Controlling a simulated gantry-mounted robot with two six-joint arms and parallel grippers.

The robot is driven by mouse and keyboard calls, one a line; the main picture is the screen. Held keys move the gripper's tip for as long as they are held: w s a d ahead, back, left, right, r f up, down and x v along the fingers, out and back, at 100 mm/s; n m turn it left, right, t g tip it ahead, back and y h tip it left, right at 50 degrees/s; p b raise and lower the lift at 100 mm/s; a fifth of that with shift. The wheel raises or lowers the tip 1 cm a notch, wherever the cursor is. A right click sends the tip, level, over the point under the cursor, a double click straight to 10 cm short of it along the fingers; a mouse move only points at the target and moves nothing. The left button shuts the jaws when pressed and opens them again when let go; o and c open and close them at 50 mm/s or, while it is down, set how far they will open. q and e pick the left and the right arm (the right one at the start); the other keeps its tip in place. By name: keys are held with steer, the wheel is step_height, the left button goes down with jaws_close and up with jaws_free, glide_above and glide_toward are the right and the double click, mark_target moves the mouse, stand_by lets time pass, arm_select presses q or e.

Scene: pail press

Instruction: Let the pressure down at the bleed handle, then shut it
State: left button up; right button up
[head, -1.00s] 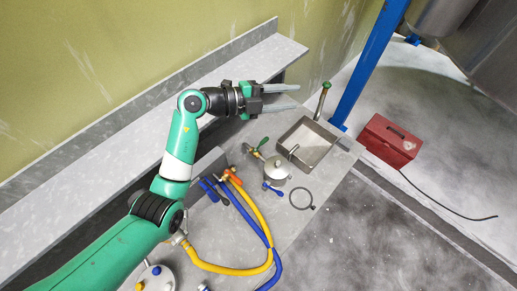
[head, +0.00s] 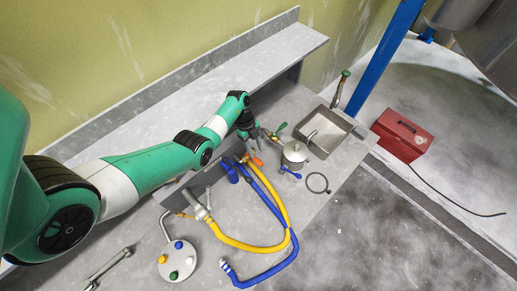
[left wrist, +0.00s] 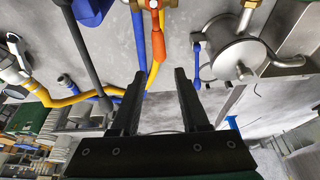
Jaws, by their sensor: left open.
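An orange lever handle (head: 256,160) sits on a brass valve at the hose ends; it also shows in the left wrist view (left wrist: 158,46). A lidded metal pot (head: 294,156) stands to its right, with a blue lever (head: 291,173) at its front and a green handle (head: 281,128) behind it. I cannot tell which of these is the bleed handle. My left gripper (head: 262,140) is open and empty, just behind the orange lever. In the left wrist view its fingers (left wrist: 156,76) point toward the orange lever, which appears between and beyond the tips. My right gripper is not in view.
Yellow (head: 240,244) and blue (head: 262,278) hoses loop across the bench. A steel sink (head: 338,145), a dark ring (head: 318,183) and a round plate with coloured knobs (head: 177,262) are on it. A red toolbox (head: 402,136) stands beyond. The bench's front right is clear.

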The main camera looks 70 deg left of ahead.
mark_target(259, 162)
arm_select(q)
steer(key=shift+s+a, duration=0.2)
steer(key=shift+w+d+f+b, duration=0.1)
steer(key=shift+d+f+b, duration=0.1)
steer(key=shift+f+b, duration=0.5)
steer(key=b+x, duration=0.4)
steer(key=x, duration=0.1)
steer(key=shift+d+f, duration=0.15)
steer(key=shift+f, duration=0.05)
steer(key=shift+w+d+f+b, duration=0.15)
steer(key=shift+f+b, duration=0.15)
steer(key=shift+f, duration=0.2)
jaws_close()
steer(key=w+a+n+t+y, duration=0.2)
steer(key=a+n, duration=0.4)
steer(key=n, duration=0.6)
steer(key=shift+w+y, duration=0.6)
steer(key=shift+w, duration=0.6)
steer(key=shift+o, duration=1.4)
jaws_free()
